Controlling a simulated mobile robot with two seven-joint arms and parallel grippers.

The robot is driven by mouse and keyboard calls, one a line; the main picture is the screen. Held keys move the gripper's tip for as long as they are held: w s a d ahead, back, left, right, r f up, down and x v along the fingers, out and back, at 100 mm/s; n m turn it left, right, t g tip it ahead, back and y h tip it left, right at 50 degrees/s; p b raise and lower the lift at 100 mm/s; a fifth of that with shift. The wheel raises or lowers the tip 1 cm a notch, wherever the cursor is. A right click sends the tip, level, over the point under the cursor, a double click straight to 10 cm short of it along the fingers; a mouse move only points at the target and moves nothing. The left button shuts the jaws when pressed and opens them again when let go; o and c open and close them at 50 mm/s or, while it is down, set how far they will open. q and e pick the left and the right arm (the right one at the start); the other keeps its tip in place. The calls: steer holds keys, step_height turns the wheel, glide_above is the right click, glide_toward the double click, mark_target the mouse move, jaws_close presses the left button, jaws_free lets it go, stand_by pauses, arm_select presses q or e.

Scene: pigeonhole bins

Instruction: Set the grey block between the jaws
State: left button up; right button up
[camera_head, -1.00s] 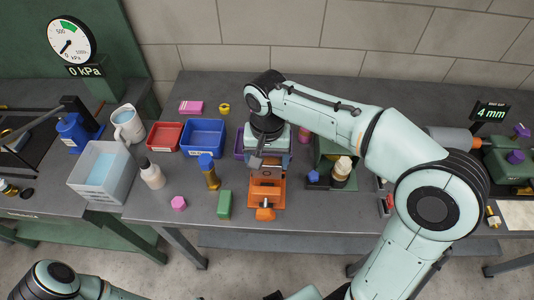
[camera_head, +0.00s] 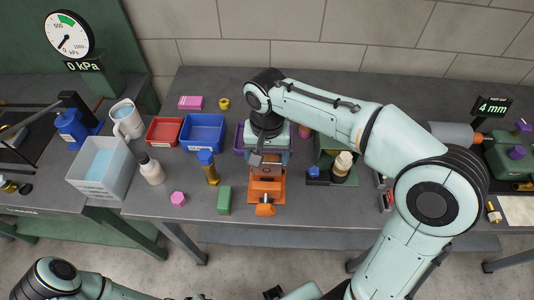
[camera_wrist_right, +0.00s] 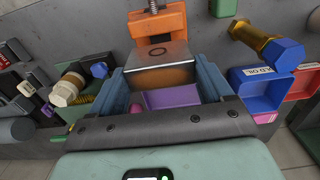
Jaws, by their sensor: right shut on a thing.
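The grey block (camera_wrist_right: 158,54) is a metal block with a dark ring mark on its face, seen in the right wrist view. My right gripper (camera_wrist_right: 160,72) is shut on it, one blue-grey finger on each side. The orange vise (camera_head: 266,190) stands at the front edge of the bench, and its orange body (camera_wrist_right: 158,24) shows just beyond the block. In the head view my right gripper (camera_head: 268,158) points down over the vise's back part. My own wrist hides most of the block there, and I cannot tell how deep it sits between the jaws. My left gripper is out of view.
A green block (camera_head: 224,201), a brass bolt with blue head (camera_head: 208,167) and a pink hexagonal piece (camera_head: 178,199) stand left of the vise. Blue (camera_head: 203,133) and red (camera_head: 164,131) bins are behind them. A black fixture (camera_head: 330,178) is close on the right.

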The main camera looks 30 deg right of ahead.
mark_target(267, 171)
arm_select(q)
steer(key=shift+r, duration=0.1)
arm_select(e)
steer(key=shift+r, duration=0.1)
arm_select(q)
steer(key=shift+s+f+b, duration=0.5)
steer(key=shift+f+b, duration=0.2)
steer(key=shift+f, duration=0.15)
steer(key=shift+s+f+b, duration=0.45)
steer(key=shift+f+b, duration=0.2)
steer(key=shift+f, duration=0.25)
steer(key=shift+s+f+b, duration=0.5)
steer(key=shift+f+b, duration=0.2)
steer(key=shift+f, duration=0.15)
arm_select(e)
steer(key=shift+f, duration=3.7)
steer(key=o, duration=1.1)
step_height(267, 171, up, 5)
steer(key=p, duration=0.3)
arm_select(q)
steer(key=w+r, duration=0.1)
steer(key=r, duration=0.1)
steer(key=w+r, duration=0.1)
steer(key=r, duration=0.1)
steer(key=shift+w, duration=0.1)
